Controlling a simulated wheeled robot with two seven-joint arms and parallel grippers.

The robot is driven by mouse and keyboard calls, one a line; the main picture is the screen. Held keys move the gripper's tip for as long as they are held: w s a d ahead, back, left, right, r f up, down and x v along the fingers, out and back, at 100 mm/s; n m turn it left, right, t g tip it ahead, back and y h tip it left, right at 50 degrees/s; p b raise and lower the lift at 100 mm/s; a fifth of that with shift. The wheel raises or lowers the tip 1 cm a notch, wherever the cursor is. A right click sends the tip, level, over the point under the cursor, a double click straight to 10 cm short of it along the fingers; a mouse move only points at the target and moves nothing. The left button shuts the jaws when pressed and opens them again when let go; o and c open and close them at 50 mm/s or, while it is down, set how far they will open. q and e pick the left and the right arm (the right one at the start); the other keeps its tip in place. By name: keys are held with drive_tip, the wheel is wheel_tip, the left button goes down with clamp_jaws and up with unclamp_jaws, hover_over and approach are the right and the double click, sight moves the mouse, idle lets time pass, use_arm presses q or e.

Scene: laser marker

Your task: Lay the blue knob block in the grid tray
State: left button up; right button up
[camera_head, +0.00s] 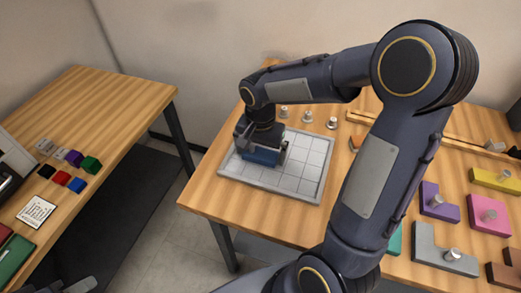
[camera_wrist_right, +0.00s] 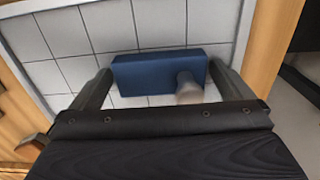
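The blue knob block (camera_head: 262,155) is at the left part of the pale grid tray (camera_head: 309,188). In the right wrist view the blue block (camera_wrist_right: 150,72) lies long side across, with its grey knob (camera_wrist_right: 188,88) near the right end. My right gripper (camera_head: 264,150) is over the tray, fingers down. A dark part at the bottom left edge may be my left gripper (camera_head: 80,286).
Several small metal knobs (camera_head: 308,117) stand behind the tray. Purple (camera_head: 437,203), pink (camera_head: 490,215), yellow (camera_head: 496,180) and grey (camera_head: 442,251) knob blocks lie to the right. A second table (camera_head: 95,110) on the left holds small coloured cubes (camera_head: 75,158).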

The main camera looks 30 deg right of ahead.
sight(261, 154)
wheel_tip(261, 154, up, 7)
drive_tip(key=shift+r+p, duration=0.15)
drive_tip(key=shift+p, duration=0.2)
drive_tip(key=shift+s+r, duration=0.1)
drive_tip(key=shift+r, duration=0.2)
drive_tip(key=s+a+n+t+y, duration=0.2)
drive_tip(key=s+n, duration=0.2)
drive_tip(key=s, duration=0.4)
drive_tip(key=s+a+r+n+t+y, duration=0.1)
drive_tip(key=s+a+n+t, duration=0.1)
drive_tip(key=s, duration=0.6)
drive_tip(key=shift+s+n+t+y, duration=0.4)
drive_tip(key=shift+n+t, duration=0.4)
drive_tip(key=shift+n, duration=0.4)
